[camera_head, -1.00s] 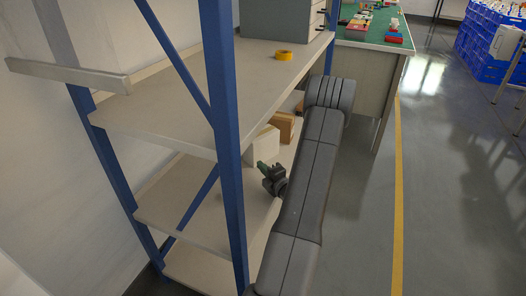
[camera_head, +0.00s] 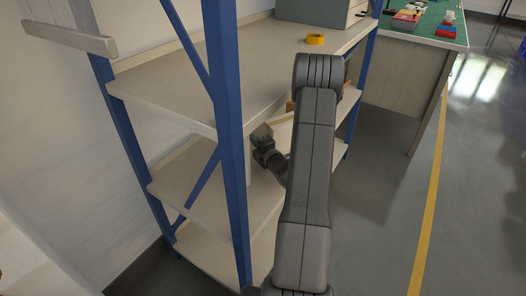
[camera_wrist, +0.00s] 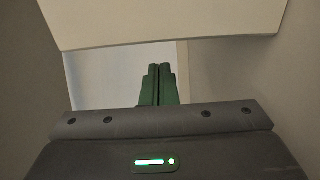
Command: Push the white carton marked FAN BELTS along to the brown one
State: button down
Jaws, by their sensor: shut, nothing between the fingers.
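My gripper (camera_head: 264,143) is inside the shelf rack on the middle shelf level, partly behind my arm. Its green fingers (camera_wrist: 157,85) are together and empty in the wrist view. The white carton (camera_head: 281,130) shows only as a pale patch beside the gripper in the head view. The brown carton (camera_head: 290,106) is just beyond it, mostly hidden by my arm. In the wrist view a pale upright face (camera_wrist: 105,75) stands ahead of the fingertips. I cannot tell whether they touch it. No FAN BELTS lettering is readable.
A blue rack post (camera_head: 228,150) stands left of the gripper. The upper shelf (camera_head: 185,95) lies close overhead and carries a yellow tape roll (camera_head: 315,39) and a grey cabinet (camera_head: 318,10). Open floor (camera_head: 390,190) lies to the right.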

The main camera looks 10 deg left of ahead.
aim_at(282, 138)
jog(key=shift+w+d+b, duration=0.1)
jog(key=shift+w+d, duration=0.2)
jog(key=shift+d, duration=0.35)
jog(key=shift+w+d+b, duration=0.15)
jog(key=shift+w+d, duration=0.1)
jog(key=shift+d, duration=0.35)
jog(key=shift+w+d+b, duration=0.1)
jog(key=shift+w+d, duration=0.2)
jog(key=shift+d, duration=0.35)
jog(key=d, duration=0.1)
jog(key=w+d+p, duration=0.1)
jog(key=d, duration=0.1)
jog(key=w+d+p, duration=0.1)
jog(key=shift+d+r, duration=0.15)
jog(key=shift+d, duration=0.05)
jog(key=shift+w+d, duration=0.15)
jog(key=shift+d, duration=0.15)
jog(key=p+v, duration=0.2)
jog(key=v, duration=1.2)
jog(key=shift+w+a, duration=0.1)
jog(key=shift+w, duration=0.1)
